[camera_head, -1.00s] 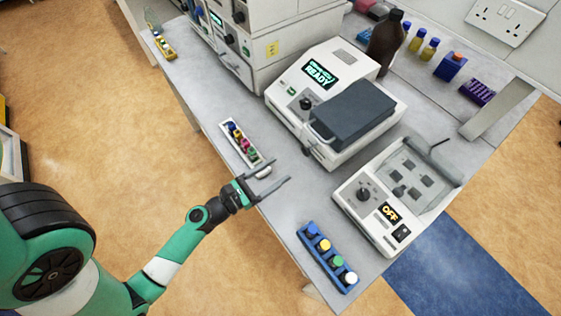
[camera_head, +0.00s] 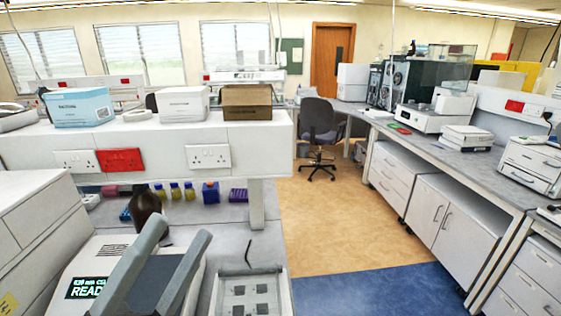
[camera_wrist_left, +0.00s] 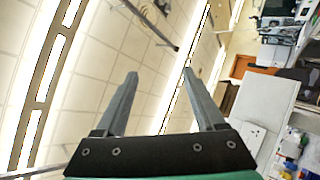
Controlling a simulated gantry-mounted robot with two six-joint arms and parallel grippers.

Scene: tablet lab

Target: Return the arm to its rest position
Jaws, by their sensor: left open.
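My left gripper (camera_head: 177,238) shows at the bottom left of the head view, raised close to the camera. Its two grey fingers are apart with nothing between them. They cover part of the white machine with the lit READY display (camera_head: 88,288). In the left wrist view the open fingers (camera_wrist_left: 160,73) point up toward the ceiling, empty and clear of any object. The rest of the left arm is out of the head view. My right gripper is in neither view.
A white device with a grey top plate (camera_head: 250,296) stands right of the fingers. Behind are a brown bottle (camera_head: 147,207), a blue box (camera_head: 211,192) and a shelf with cartons (camera_head: 184,103). An office chair (camera_head: 318,135) and open floor (camera_head: 325,215) lie beyond.

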